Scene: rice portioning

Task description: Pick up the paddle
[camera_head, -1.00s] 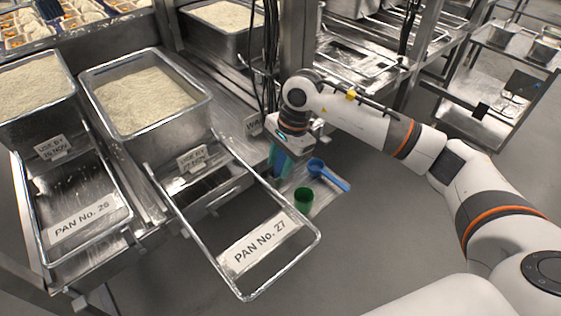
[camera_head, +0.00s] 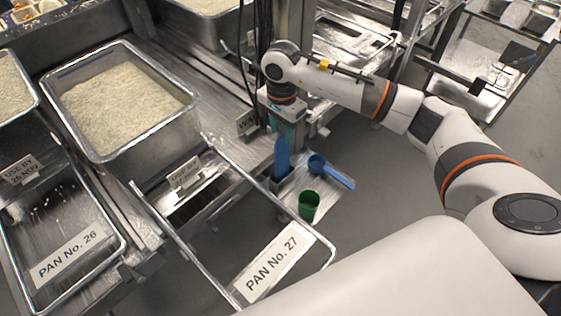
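The blue paddle (camera_head: 281,157) is upright below my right gripper (camera_head: 284,127). Its lower end is at a small dark holder (camera_head: 281,184) on the shelf beside the rack post; I cannot tell whether it is still inside. My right gripper points down, and its teal fingers appear shut on the paddle's upper end. The fingertips are small and partly hidden. My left gripper is out of view.
A blue scoop (camera_head: 317,164) and a green cup (camera_head: 309,204) are to the right of the holder. A rice pan (camera_head: 190,118) stands left on the rack. The "PAN No. 27" frame (camera_head: 333,262) juts out in front. Cables hang behind the gripper.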

